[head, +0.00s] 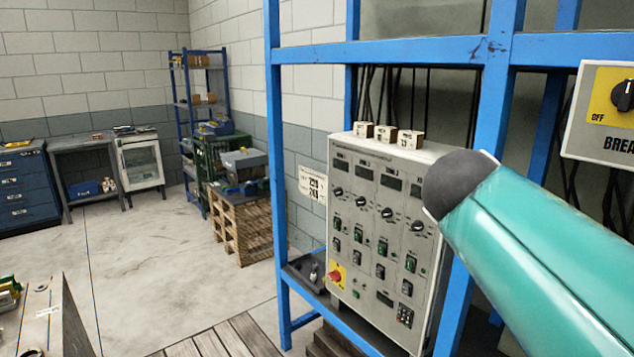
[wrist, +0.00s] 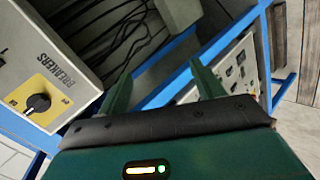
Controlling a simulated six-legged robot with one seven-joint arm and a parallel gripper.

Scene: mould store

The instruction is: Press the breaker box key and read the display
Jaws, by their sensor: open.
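The breaker box (head: 590,140) is a light grey box at the right edge of the head view, partly cut off. It has a yellow plate marked OFF with a black rotary knob (head: 624,95). In the wrist view the box (wrist: 78,50) is at the left, marked BREAKERS, with the knob (wrist: 38,103) on its yellow plate. No lit display shows on its visible part. My gripper (wrist: 163,86) has its two green fingers apart with nothing between them. It is to the right of the box's face in the wrist view; the head view does not show it.
A grey control cabinet (head: 345,215) with several knobs and dark displays stands in the blue rack (head: 400,52), with small labelled blocks on top. Black cables hang behind. A wooden pallet stack (head: 240,230) and drawers (head: 22,190) stand left. The concrete floor between is clear.

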